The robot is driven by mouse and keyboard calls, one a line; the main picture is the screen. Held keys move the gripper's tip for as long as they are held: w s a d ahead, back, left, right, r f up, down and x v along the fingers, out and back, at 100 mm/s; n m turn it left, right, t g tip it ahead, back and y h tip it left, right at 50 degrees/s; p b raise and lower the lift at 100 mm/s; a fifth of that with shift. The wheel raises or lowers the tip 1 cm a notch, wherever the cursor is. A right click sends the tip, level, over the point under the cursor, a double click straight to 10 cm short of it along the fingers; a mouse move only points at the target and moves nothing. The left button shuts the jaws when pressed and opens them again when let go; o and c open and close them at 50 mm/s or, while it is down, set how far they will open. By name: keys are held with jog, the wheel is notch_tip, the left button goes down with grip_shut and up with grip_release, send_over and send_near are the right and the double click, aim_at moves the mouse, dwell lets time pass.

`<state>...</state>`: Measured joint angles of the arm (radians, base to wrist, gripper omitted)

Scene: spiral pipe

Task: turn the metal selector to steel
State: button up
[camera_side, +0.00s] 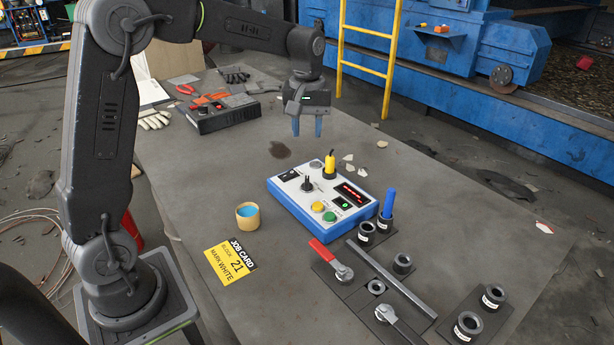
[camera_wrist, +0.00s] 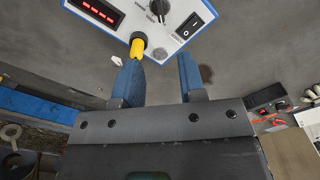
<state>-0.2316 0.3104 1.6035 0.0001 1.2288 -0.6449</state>
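The control box (camera_side: 290,201) is white-topped with blue sides and lies in the middle of the table. Its black selector knob (camera_side: 307,184) stands on the panel left of a yellow-handled tool; the knob also shows at the top of the wrist view (camera_wrist: 158,8). The labels around the knob are too small to read. My gripper (camera_side: 307,127) hangs above the table behind the box, with its two blue fingers pointing down. In the wrist view my gripper (camera_wrist: 158,75) has its fingers apart with nothing between them.
A red display (camera_side: 351,193), yellow and green buttons and a black switch share the panel. A cup (camera_side: 248,215), a job card (camera_side: 230,260), dark sockets and a red-handled lever (camera_side: 323,252) lie around.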

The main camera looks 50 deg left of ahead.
aim_at(307, 179)
notch_tip(307, 179, down, 13)
jog(key=shift+f, duration=0.1)
dwell(0.3)
jog(key=shift+c, duration=0.3)
grip_shut()
